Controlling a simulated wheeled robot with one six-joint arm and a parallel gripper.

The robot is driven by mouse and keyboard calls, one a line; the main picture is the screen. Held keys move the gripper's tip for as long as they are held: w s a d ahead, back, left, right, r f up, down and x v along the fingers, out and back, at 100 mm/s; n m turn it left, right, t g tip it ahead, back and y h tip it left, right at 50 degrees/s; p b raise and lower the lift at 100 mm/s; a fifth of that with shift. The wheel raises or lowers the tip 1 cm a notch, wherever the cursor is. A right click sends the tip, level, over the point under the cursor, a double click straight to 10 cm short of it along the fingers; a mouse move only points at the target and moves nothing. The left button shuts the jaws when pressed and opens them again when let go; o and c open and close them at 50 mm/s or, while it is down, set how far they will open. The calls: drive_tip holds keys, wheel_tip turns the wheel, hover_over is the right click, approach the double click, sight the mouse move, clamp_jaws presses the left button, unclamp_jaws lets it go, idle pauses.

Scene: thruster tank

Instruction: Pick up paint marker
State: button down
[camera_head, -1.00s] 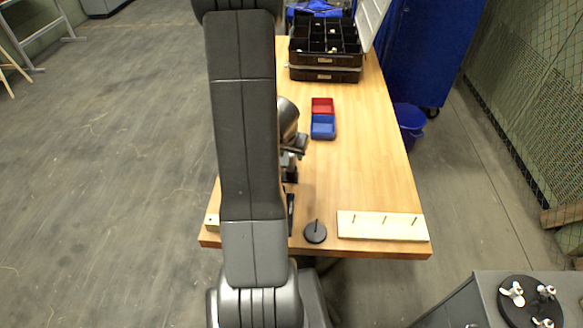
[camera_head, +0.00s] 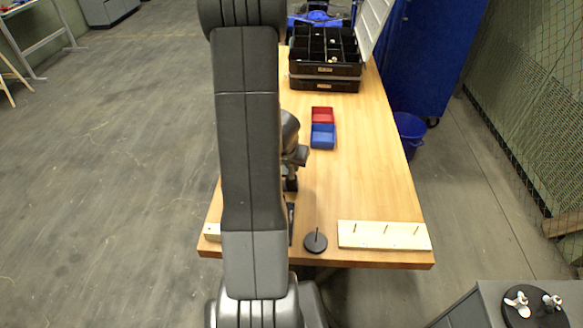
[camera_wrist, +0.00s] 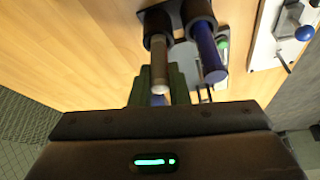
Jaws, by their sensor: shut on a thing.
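In the wrist view, a slim marker with a tan-grey body and a dark upper part (camera_wrist: 159,62) points down toward my gripper (camera_wrist: 160,88). I take it to be the paint marker. The dark green fingers are around its lower end and shut on it. A blue-bodied marker (camera_wrist: 208,55) with a dark upper part stands close to the right, outside the fingers. Both upper ends meet a dark holder on the wood; whether the paint marker is still seated there I cannot tell. In the head view my arm hides the markers and most of the gripper.
On the wooden table (camera_head: 365,170) are a red bin (camera_head: 322,114), a blue bin (camera_head: 322,136), a black organizer case (camera_head: 325,70), a black disc with a pin (camera_head: 315,242) and a pegged strip (camera_head: 383,236). The table's right middle is clear. A blue bucket (camera_head: 410,130) stands beside it.

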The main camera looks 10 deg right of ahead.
wheel_tip(320, 180, up, 10)
drive_tip(key=p, duration=0.7)
